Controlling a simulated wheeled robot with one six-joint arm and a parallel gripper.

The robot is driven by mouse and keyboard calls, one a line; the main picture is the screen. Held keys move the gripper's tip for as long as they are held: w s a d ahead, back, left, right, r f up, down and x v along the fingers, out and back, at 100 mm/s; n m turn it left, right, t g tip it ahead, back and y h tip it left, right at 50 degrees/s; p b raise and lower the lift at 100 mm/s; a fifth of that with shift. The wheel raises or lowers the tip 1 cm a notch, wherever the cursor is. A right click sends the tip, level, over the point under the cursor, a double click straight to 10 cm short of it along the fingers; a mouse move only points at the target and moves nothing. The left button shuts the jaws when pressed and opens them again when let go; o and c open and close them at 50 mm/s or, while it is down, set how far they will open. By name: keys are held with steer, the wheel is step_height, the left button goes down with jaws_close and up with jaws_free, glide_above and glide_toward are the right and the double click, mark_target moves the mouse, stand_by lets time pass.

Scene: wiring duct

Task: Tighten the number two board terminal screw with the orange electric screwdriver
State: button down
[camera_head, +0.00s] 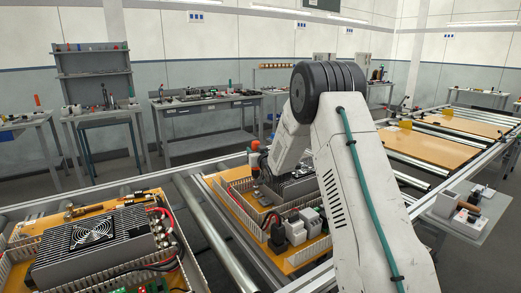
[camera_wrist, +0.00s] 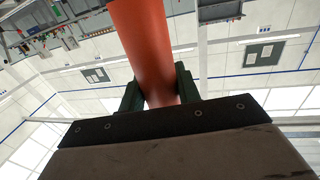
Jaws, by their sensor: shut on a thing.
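The orange electric screwdriver (camera_wrist: 145,50) is held in my gripper (camera_wrist: 160,88), its thick round body between the two dark green fingers in the wrist view. In the head view the orange screwdriver (camera_head: 254,145) shows as a small patch left of my arm, over the middle board (camera_head: 232,205). The middle board has an orange base plate with a dark finned block, grey ducts and white modules. My arm covers part of it. The screwdriver's tip and the number two terminal screw cannot be made out in either view.
Another board with a finned fan block (camera_head: 92,236) and red and black cables stands at the left front. Metal rails (camera_head: 222,245) run between the boards. Workbenches (camera_head: 208,118) stand along the back wall. A small side table (camera_head: 465,222) is at the right.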

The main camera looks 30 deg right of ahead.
steer(key=d, duration=0.3)
steer(key=shift+w+d+r, duration=0.2)
steer(key=shift+d, duration=0.2)
steer(key=shift+s, duration=0.1)
